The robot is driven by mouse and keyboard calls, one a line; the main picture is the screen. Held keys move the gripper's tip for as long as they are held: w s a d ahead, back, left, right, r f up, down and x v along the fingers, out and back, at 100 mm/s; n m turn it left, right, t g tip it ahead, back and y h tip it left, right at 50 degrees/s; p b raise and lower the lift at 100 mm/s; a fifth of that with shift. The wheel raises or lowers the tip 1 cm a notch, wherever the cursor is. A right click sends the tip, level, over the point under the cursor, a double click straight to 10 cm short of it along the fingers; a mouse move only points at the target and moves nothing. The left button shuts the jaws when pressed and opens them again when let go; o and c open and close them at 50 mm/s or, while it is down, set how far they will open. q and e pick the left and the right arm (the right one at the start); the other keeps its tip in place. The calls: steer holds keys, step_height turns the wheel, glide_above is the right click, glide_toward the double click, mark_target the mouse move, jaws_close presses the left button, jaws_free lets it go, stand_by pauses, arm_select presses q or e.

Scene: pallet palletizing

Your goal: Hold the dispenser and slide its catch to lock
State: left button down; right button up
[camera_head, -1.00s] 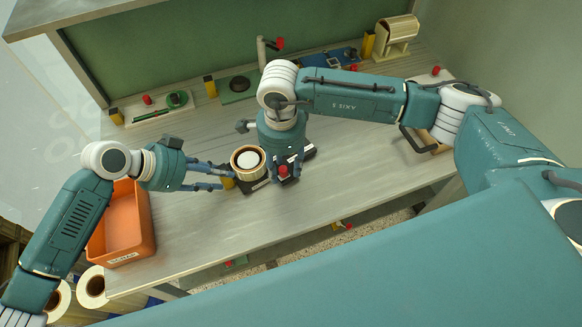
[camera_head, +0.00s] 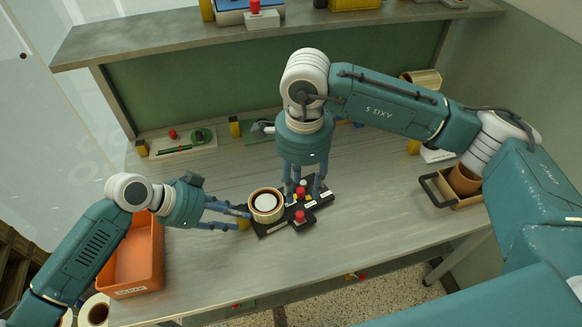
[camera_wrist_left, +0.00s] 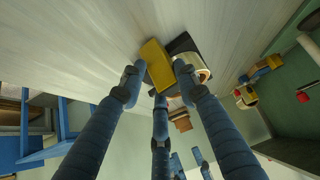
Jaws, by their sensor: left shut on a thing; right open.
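The dispenser has a dark base (camera_head: 268,228), a tape roll (camera_head: 266,204) with a white core and a yellow block (camera_head: 243,223) at its left end. A red knob (camera_head: 300,216) on a dark block stands at its front right. My left gripper (camera_head: 243,219) is shut on the yellow block from the left; the left wrist view shows this yellow block (camera_wrist_left: 156,64) by its fingertips. My right gripper (camera_head: 303,194) is open, pointing down over the dispenser's right part, just behind the red knob. Small red and yellow parts show between its fingers. I cannot tell which part is the catch, or its position.
An orange bin (camera_head: 134,262) stands at the bench's left end. A tray with a green tool (camera_head: 180,146) lies at the back left. A wooden box with a dark handle (camera_head: 452,190) is at the right. The bench front (camera_head: 370,240) is clear.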

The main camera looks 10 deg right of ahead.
arm_select(q)
steer(key=shift+s+f, duration=0.15)
steer(key=c, duration=1.2)
jaws_free()
steer(key=shift+a+r, duration=0.4)
steer(key=shift+r, duration=0.1)
steer(key=v, duration=1)
steer(key=shift+a+r, duration=0.25)
steer(key=shift+r, duration=0.05)
